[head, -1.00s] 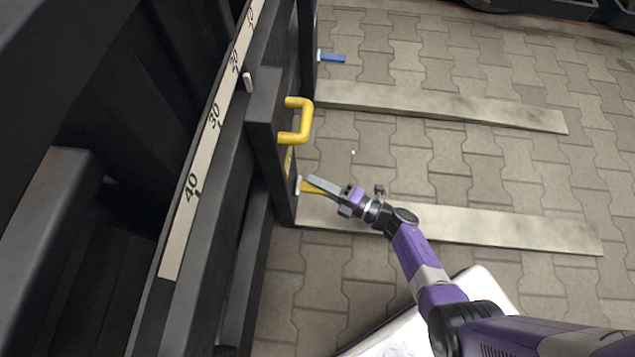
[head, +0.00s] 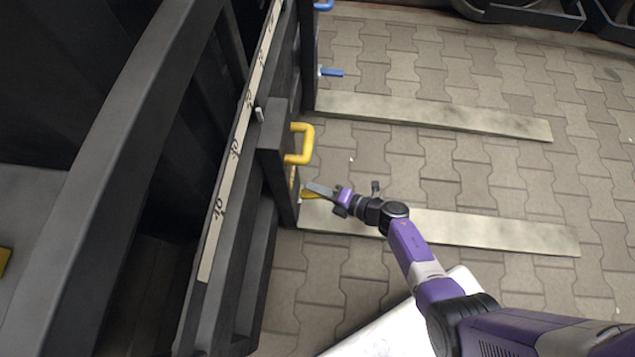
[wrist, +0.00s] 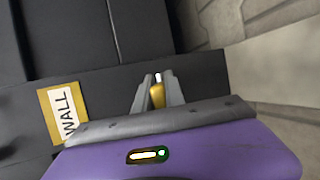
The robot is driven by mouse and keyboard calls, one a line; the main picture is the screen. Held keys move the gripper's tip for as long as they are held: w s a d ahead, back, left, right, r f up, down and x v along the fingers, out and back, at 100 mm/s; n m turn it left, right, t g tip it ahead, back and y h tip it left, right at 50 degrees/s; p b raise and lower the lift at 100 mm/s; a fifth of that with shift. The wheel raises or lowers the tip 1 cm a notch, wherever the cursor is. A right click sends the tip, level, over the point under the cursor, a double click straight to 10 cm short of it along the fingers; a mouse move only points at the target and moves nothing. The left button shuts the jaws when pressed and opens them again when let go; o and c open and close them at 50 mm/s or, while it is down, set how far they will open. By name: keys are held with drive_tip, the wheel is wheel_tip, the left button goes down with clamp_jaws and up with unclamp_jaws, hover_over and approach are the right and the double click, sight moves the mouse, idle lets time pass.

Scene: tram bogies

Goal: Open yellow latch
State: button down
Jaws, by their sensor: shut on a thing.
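The yellow latch (head: 309,195) is a short lever low on the front end of the dark bogie frame, below the yellow handle. My gripper (head: 315,190) reaches it from the right, with its grey fingers along it. In the wrist view, the latch (wrist: 157,95) shows as a yellow bar between the two fingers of my gripper (wrist: 158,88), which is shut on it. A small white tip shows just beyond the latch. The fingers hide part of the latch, and I cannot tell its exact angle.
A yellow handle (head: 303,143) sticks out above the latch. A blue latch (head: 331,72) is farther back on the frame. A label reading WALL (wrist: 62,115) lies left of my fingers. Pale planks (head: 470,230) lie on the paving, with a white board (head: 400,325) in front.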

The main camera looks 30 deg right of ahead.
drive_tip(key=r+g+h+p, duration=0.1)
drive_tip(key=p, duration=0.2)
drive_tip(key=g+h+p, duration=0.1)
drive_tip(key=p, duration=0.2)
drive_tip(key=shift+w+a+r+n, duration=0.2)
drive_tip(key=shift+a+r+n, duration=0.05)
drive_tip(key=shift+r+n, duration=0.15)
drive_tip(key=shift+w+a+g+h+p, duration=0.1)
drive_tip(key=shift+g+h+p, duration=0.2)
drive_tip(key=shift+p, duration=0.7)
drive_tip(key=shift+f, duration=0.15)
drive_tip(key=c, duration=1.4)
unclamp_jaws()
drive_tip(key=p+v, duration=0.5)
drive_tip(key=v, duration=0.2)
drive_tip(key=shift+s+r, duration=0.25)
drive_tip(key=shift+r, duration=0.1)
